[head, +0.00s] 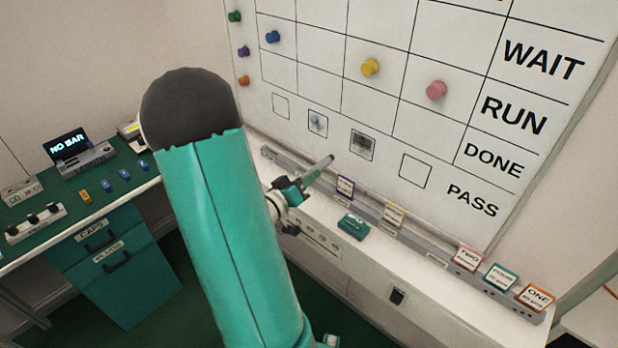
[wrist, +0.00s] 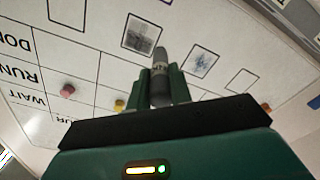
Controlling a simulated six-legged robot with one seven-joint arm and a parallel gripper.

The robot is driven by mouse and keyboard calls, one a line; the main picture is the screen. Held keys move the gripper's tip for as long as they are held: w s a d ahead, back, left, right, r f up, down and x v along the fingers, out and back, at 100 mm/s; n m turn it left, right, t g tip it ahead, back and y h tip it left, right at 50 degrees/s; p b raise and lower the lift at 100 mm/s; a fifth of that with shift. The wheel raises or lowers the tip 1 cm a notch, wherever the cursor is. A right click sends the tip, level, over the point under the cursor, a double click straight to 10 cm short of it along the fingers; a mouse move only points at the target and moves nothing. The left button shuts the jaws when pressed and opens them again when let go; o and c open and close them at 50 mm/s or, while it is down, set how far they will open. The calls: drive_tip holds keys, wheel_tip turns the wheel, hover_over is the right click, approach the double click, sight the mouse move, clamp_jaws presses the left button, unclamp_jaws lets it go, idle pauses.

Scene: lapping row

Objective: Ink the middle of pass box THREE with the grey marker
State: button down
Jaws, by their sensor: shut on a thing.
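My gripper (head: 292,190) is shut on the grey marker (head: 318,170), which points up toward the whiteboard. In the wrist view my gripper (wrist: 160,88) grips the marker (wrist: 160,65) between two green fingers. The PASS row has several square boxes with no readable numbers. The marker tip is close to a box with a dark grey smudge (head: 362,145), also in the wrist view (wrist: 142,34); contact cannot be told. The box left of it (head: 318,124) has a bluish-grey scribble (wrist: 201,60). The rightmost (head: 415,170) and leftmost (head: 280,105) boxes look blank.
The whiteboard ledge (head: 325,230) holds a teal block (head: 353,226) and several labelled cards, including TWO (head: 468,257) and ONE (head: 537,297). Coloured magnets, such as a pink one (head: 437,90), sit higher on the board. A green-topped bench (head: 60,220) stands left.

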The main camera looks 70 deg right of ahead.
sight(331, 161)
drive_tip(key=shift+s+d, duration=0.15)
drive_tip(key=shift+s, duration=0.2)
drive_tip(key=shift+x, duration=2.85)
drive_tip(key=shift+x, duration=0.95)
drive_tip(key=shift+s+a, duration=1.45)
drive_tip(key=shift+s, duration=1.85)
drive_tip(key=shift+w+d, duration=0.5)
drive_tip(key=shift+w, duration=0.65)
drive_tip(key=shift+w+d, duration=0.5)
drive_tip(key=shift+w, duration=0.6)
drive_tip(key=shift+w+d, duration=0.5)
drive_tip(key=shift+w, duration=0.65)
